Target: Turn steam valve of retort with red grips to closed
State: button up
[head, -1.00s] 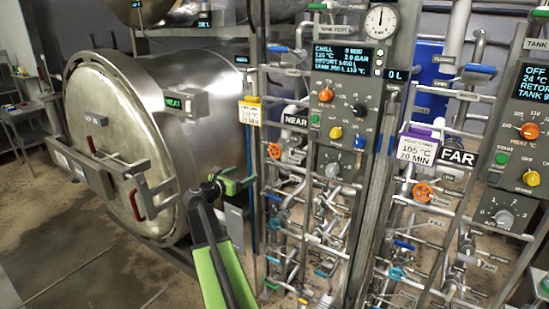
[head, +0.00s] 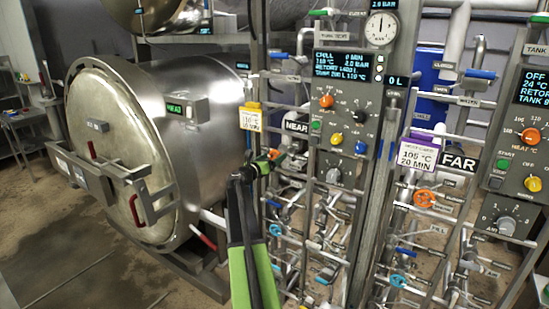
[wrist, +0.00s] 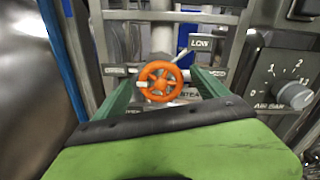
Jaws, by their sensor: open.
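The retort with red grips (head: 137,209) is the large steel vessel at left in the head view, its round door shut. An orange handwheel (wrist: 161,82) shows in the wrist view, with a partly covered label reading "STEA" behind it. In the head view the wheel (head: 279,160) is mostly hidden by my gripper (head: 266,163), in front of the NEAR pipe rack. My gripper (wrist: 162,88) is open, its green fingers on either side of the wheel in the wrist view. I cannot tell whether they touch it.
The NEAR control panel (head: 345,110) stands above the pipes. A second orange handwheel (head: 424,198) sits on the FAR rack to the right. A grey AIR BAR knob (wrist: 294,94) is right of my gripper, and a blue vertical pipe (wrist: 66,45) is to the left.

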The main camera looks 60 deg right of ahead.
jog(key=shift+d, duration=1.25)
jog(key=shift+c, duration=0.2)
